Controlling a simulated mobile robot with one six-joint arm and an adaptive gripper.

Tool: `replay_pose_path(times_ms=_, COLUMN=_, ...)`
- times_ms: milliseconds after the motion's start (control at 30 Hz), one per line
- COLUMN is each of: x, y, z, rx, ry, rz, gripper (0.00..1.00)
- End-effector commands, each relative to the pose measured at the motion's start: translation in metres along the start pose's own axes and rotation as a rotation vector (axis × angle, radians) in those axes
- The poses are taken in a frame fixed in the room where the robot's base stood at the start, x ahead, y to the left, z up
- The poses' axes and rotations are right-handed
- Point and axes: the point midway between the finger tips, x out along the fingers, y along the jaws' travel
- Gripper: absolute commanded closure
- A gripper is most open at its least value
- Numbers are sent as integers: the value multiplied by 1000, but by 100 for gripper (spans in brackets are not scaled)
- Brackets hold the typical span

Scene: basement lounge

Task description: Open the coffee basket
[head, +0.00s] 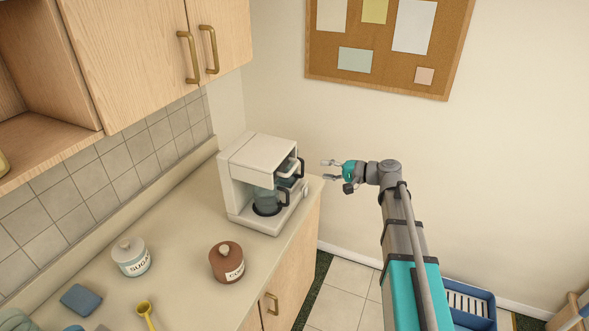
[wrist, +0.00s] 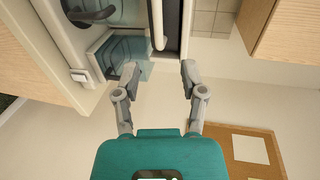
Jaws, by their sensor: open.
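The white coffee maker (head: 249,188) stands on the counter at its far end. Its coffee basket (head: 286,166), with a dark handle, sits under the top housing, above the glass carafe (head: 264,197). In the wrist view, the spread fingers (wrist: 160,69) point toward the coffee maker (wrist: 62,45), which shows sideways and cut off.
A brown canister (head: 226,263), a sugar jar (head: 131,257), a blue sponge (head: 81,299) and a yellow spoon (head: 146,310) are on the counter. Wall cabinets (head: 130,60) hang above. A blue crate (head: 468,305) is on the floor at right.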

Motion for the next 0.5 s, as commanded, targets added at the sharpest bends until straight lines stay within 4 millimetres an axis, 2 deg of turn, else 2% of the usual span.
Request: replay_pose_path(times_ms=500, x=76, y=2, z=0, rx=-1, ry=-3, rz=0, gripper=46)
